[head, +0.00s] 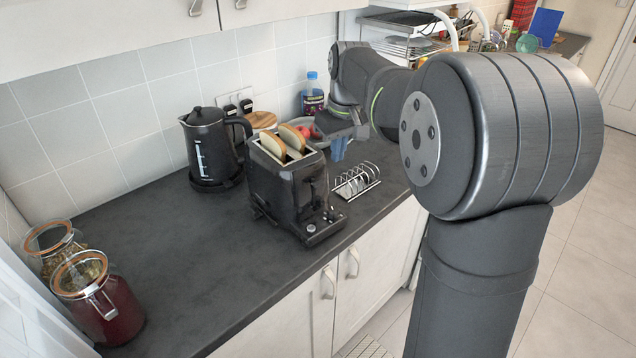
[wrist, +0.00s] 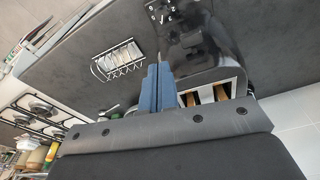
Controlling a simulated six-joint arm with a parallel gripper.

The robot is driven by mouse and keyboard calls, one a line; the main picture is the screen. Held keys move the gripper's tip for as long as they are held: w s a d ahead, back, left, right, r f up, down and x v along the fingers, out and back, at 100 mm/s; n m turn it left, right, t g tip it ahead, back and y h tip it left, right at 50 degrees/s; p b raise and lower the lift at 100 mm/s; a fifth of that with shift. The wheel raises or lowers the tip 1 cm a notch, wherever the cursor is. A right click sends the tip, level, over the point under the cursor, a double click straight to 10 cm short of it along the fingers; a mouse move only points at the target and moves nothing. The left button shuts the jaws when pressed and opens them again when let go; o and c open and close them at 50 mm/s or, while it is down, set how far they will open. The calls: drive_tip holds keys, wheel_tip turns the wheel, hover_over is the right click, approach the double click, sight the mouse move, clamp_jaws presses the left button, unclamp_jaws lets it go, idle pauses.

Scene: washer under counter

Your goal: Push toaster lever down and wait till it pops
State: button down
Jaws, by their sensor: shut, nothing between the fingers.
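The black toaster (head: 285,195) stands on the dark counter, and two bread slices (head: 293,137) stick up out of its slots. Its lever side, with a knob near the base, faces the front right; the lever's exact position is hard to make out. In the wrist view the toaster (wrist: 190,40) lies right of the fingers, with its slots and bread low in the picture. My gripper (head: 338,152) points down with its blue fingers together and empty, just right of the toaster and near its top. The closed fingers also show in the wrist view (wrist: 158,72). I cannot tell whether they touch the toaster.
A wire toast rack (head: 357,181) stands right of the toaster. A black kettle (head: 212,148) stands behind it on the left, and a bottle (head: 312,95) and a fruit bowl stand behind. Glass jars (head: 100,300) stand at the front left. The counter's left middle is clear.

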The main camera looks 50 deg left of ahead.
drive_tip(key=n, duration=0.2)
approach(319, 184)
drive_tip(key=shift+w+a+r+h, duration=0.25)
drive_tip(key=shift+a+r+h, duration=0.05)
drive_tip(key=shift+a+r, duration=0.05)
drive_tip(key=shift+f, duration=0.1)
drive_tip(key=shift+a+f, duration=0.15)
drive_tip(key=shift+f, duration=1.55)
drive_tip(key=shift+a+f, duration=0.15)
drive_tip(key=shift+f, duration=1.55)
